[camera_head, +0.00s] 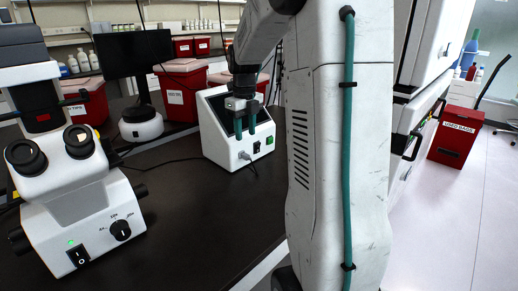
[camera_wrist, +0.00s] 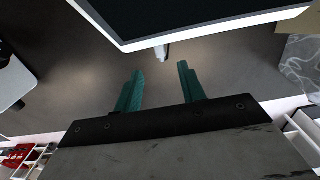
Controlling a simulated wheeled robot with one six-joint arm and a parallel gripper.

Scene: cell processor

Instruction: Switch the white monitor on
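The white monitor (camera_head: 224,150) stands on the dark bench, with a slanted dark screen and a white lower front. A black switch (camera_head: 257,147), a green button (camera_head: 270,141) and a grey cable plug sit on that lower front. My gripper (camera_head: 245,130) hangs in front of the screen, its teal fingers pointing down, apart and empty. It hides part of the screen. In the wrist view the open fingers (camera_wrist: 160,72) point towards the white monitor's lower frame (camera_wrist: 205,31), with nothing between them. The switch and button cannot be made out there.
A white microscope (camera_head: 85,215) stands at the left of the bench. A black display (camera_head: 132,54) and red boxes (camera_head: 184,98) stand behind. My arm fills the middle right. Bare bench lies in front of the white monitor. A red bin (camera_head: 456,137) is on the floor at right.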

